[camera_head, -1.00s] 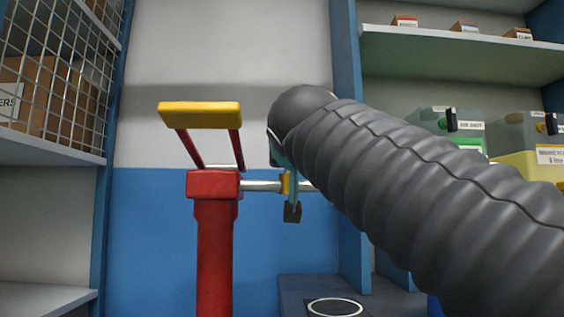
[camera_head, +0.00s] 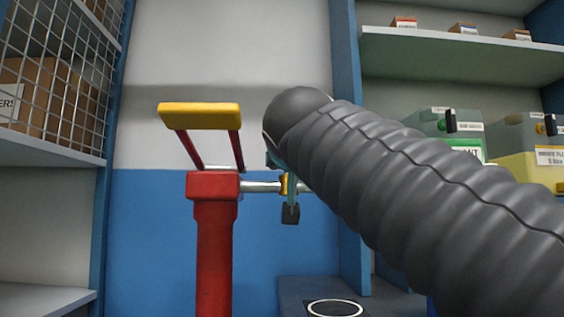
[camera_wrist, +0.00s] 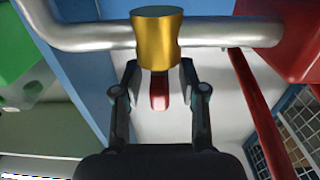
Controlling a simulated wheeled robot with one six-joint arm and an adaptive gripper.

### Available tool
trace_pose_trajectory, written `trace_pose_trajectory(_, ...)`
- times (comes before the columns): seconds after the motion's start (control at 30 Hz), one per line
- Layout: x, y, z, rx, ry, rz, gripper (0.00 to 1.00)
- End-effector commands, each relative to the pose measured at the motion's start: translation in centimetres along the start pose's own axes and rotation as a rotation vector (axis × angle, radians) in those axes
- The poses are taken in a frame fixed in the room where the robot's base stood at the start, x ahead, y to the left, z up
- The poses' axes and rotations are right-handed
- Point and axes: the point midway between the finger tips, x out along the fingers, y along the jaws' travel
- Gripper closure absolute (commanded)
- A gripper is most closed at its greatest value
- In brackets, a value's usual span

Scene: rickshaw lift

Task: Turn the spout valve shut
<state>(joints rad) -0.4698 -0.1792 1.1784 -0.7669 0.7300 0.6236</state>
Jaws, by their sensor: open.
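The spout valve has a brass body (camera_head: 284,184) on a silver spout pipe (camera_head: 258,187) that runs right from the red pump post (camera_head: 214,240). In the wrist view the brass body (camera_wrist: 157,38) is close, at the top middle, with the silver pipe (camera_wrist: 85,36) passing through it. A short red valve lever (camera_wrist: 159,92) points toward me below the brass. My gripper (camera_wrist: 157,78) is open, with one finger on each side of the lever and no clear grip on it. In the head view a dark fingertip (camera_head: 290,214) hangs just below the valve; my arm hides the rest.
The pump has a yellow handle (camera_head: 200,116) on red rods above the post. A dark stand with a white ring (camera_head: 334,308) is below the spout. Shelves with containers (camera_head: 470,45) are at right, and a wire-mesh shelf (camera_head: 62,80) is at left.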

Motion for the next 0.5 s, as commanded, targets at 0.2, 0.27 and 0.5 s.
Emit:
trace_pose_trajectory(0.2,-1.4,-0.1,-0.1,0.000,0.003,-0.003,0.58)
trace_pose_trajectory(0.27,-2.3,-0.1,-0.1,0.000,0.003,-0.004,0.58)
trace_pose_trajectory(0.5,-7.0,-0.1,-0.1,0.000,0.002,-0.006,0.58)
